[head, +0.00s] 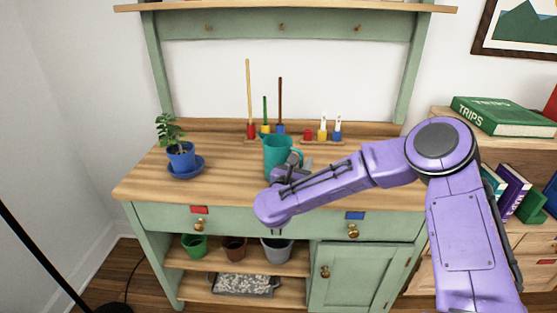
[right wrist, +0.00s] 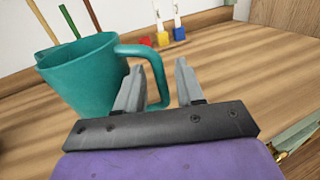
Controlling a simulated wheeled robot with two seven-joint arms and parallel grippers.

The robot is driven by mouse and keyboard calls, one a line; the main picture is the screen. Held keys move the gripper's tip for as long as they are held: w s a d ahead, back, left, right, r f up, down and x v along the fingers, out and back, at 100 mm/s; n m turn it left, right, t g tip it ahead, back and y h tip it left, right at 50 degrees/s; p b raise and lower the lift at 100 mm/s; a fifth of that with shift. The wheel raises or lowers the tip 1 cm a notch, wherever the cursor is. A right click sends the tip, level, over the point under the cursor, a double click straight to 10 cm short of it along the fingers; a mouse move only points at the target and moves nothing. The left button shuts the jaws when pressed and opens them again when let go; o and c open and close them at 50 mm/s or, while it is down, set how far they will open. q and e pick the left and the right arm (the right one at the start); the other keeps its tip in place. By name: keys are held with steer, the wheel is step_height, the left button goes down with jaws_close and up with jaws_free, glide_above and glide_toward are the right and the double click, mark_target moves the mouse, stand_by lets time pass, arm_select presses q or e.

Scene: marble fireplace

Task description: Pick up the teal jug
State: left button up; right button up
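The teal jug (head: 277,148) stands upright on the wooden top of the green cabinet in the head view, partly hidden behind my right gripper (head: 292,166). In the right wrist view the jug (right wrist: 82,78) is at the left, with its handle facing my right gripper (right wrist: 158,72). The two grey fingers are apart, and the outer part of the handle (right wrist: 157,66) shows in the gap between them. The left finger covers part of the handle. I cannot tell whether the fingers touch it. My left gripper is not in view.
A blue pot with a plant (head: 181,155) stands on a blue saucer at the left. Behind the jug, a wooden rack (head: 252,140) holds coloured blocks and sticks. Books (head: 500,112) lie on the shelf at right.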

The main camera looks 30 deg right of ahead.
steer(key=shift+w+d, duration=0.35)
steer(key=shift+d, duration=0.15)
steer(key=shift+a, duration=0.1)
jaws_close()
